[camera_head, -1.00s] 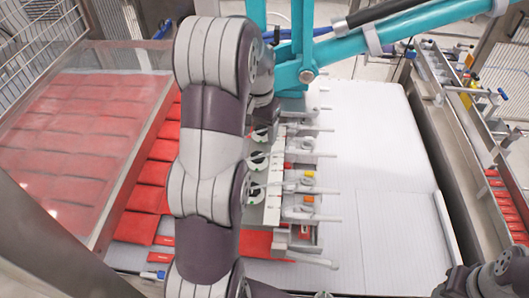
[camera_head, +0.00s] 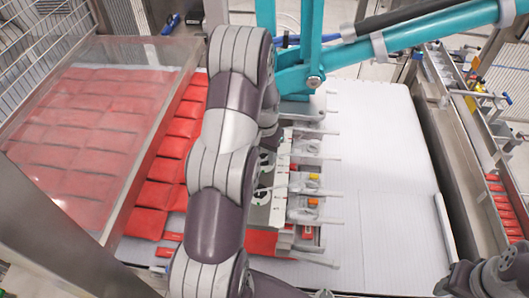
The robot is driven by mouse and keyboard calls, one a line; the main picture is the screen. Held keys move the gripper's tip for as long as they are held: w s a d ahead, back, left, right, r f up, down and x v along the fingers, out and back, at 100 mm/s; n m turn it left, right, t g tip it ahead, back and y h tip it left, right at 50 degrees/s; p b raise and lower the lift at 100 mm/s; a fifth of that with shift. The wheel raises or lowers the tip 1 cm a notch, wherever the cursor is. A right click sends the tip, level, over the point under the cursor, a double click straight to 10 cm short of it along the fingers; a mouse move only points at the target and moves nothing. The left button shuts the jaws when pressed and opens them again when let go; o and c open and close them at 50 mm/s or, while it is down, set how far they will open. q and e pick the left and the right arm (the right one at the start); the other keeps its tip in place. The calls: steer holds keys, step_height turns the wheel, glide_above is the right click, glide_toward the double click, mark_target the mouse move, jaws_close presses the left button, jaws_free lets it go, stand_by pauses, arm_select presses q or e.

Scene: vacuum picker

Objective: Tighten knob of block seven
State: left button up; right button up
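The vacuum picker's row of grey blocks (camera_head: 300,190) runs down the middle of the head view, below a teal arm. Small coloured parts sit along the row, including a yellow one (camera_head: 314,177) and an orange one (camera_head: 312,202). I cannot read block numbers, so I cannot tell which is block seven or pick out its knob. My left arm covers the left side of the row. My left gripper (camera_head: 268,138) is mostly hidden behind that arm, near the upper blocks; its fingers and any contact are unclear. My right arm shows at the bottom right, without a clear gripper.
Red packs (camera_head: 176,147) lie on the left, partly under a clear cover (camera_head: 90,120). A white ribbed conveyor (camera_head: 385,190) right of the blocks is largely clear. A metal rail (camera_head: 465,150) runs along the right. The teal arm (camera_head: 400,45) crosses above.

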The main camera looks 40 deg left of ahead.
arm_select(q)
steer(key=shift+m, duration=0.4)
steer(key=shift+m+b, duration=0.6)
steer(key=m+b, duration=0.1)
steer(key=m, duration=0.1)
steer(key=shift+m, duration=0.3)
steer(key=m+b, duration=0.2)
steer(key=m, duration=0.4)
steer(key=m+b, duration=0.1)
steer(key=m, duration=0.5)
steer(key=shift+m, duration=0.3)
steer(key=m+b, duration=0.1)
steer(key=m, duration=0.5)
steer(key=shift+r+m, duration=0.1)
steer(key=shift+m, duration=0.2)
steer(key=o, duration=1.1)
steer(key=shift+s+d, duration=0.1)
steer(key=shift+c, duration=0.2)
